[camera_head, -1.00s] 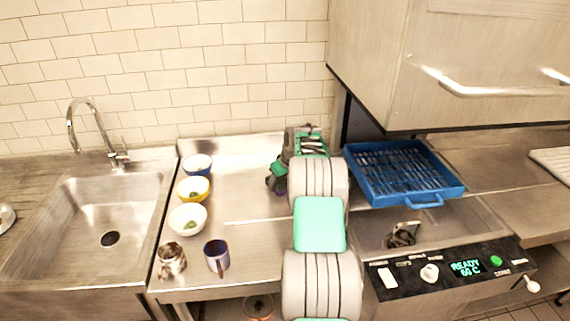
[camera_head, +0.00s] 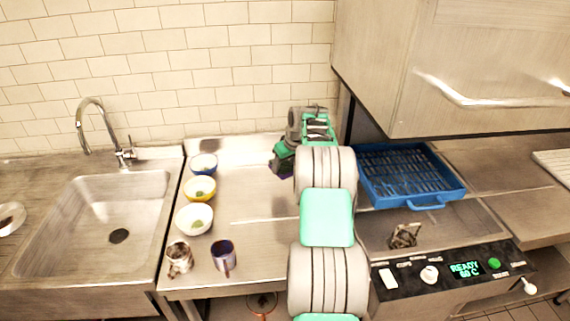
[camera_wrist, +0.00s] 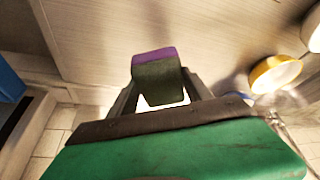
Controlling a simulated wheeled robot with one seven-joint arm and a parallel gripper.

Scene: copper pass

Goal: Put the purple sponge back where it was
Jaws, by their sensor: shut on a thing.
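The purple sponge (camera_wrist: 155,56) shows in the wrist view with a purple layer over a dark green one. My gripper (camera_wrist: 158,95) is shut on it, one finger at each side. In the head view my gripper (camera_head: 280,172) is at the back of the steel counter, left of the blue rack, and my arm hides most of it. Only a small dark purple bit of the sponge shows below the fingers there. I cannot tell whether the sponge touches the counter.
Blue (camera_head: 204,163), yellow (camera_head: 200,188) and white (camera_head: 194,219) bowls line the counter's left side. A stained metal mug (camera_head: 179,259) and a purple mug (camera_head: 222,257) stand in front. A blue rack (camera_head: 440,187) is at right. The counter's middle (camera_head: 250,220) is clear.

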